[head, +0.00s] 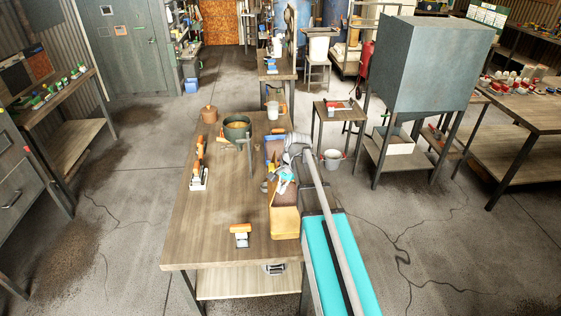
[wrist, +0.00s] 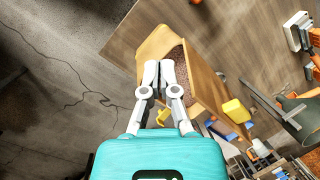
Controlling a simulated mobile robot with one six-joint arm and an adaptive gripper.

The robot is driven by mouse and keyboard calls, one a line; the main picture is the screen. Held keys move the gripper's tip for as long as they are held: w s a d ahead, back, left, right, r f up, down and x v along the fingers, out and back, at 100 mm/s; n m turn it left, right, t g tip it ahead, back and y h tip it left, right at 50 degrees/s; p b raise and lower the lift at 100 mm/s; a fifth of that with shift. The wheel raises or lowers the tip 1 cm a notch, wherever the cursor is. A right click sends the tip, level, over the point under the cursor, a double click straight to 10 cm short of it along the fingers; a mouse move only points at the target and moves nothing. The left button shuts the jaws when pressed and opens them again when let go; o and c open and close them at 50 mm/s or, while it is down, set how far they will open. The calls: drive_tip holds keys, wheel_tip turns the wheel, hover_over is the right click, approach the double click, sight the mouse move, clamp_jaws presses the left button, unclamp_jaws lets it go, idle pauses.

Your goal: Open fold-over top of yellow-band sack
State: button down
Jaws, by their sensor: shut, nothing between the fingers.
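The tan sack (head: 286,222) stands at the right edge of the wooden workbench. In the wrist view the sack (wrist: 207,85) shows an open mouth with brown granular contents (wrist: 180,59), and a tan panel rises on the mouth's left side. I cannot make out a yellow band clearly. My gripper (head: 281,187) is at the sack's far end in the head view. In the wrist view my gripper (wrist: 159,64) has its fingertips together, empty, over the near part of the mouth. Whether they touch the sack is unclear, and they hide part of the mouth.
A dark green pot (head: 237,128) stands farther back on the workbench (head: 215,222). An orange-handled tool (head: 199,165) lies to the left, and an orange-and-white brush-like item (head: 240,234) lies nearer. A yellow object (wrist: 236,111) is beside the sack. The bench's left front is clear.

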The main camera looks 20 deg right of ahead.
drive_tip(key=w+d+r+m+t+y+p, duration=0.1)
drive_tip(key=w+d+r+m+y+p, duration=0.1)
drive_tip(key=w+d+r+m, duration=0.4)
drive_tip(key=w+d+m+p, duration=0.1)
drive_tip(key=w+d+m, duration=0.2)
drive_tip(key=w+d, duration=0.2)
drive_tip(key=shift+w+d+m+y, duration=0.3)
drive_tip(key=shift+w+d, duration=0.05)
drive_tip(key=shift+d, duration=0.65)
drive_tip(key=shift+f, duration=0.2)
drive_tip(key=w+a+f+b, duration=0.2)
drive_tip(key=a+f+b, duration=0.5)
drive_tip(key=a, duration=0.1)
drive_tip(key=shift+a+f, duration=0.15)
drive_tip(key=shift+a, duration=0.1)
drive_tip(key=shift+a, duration=0.1)
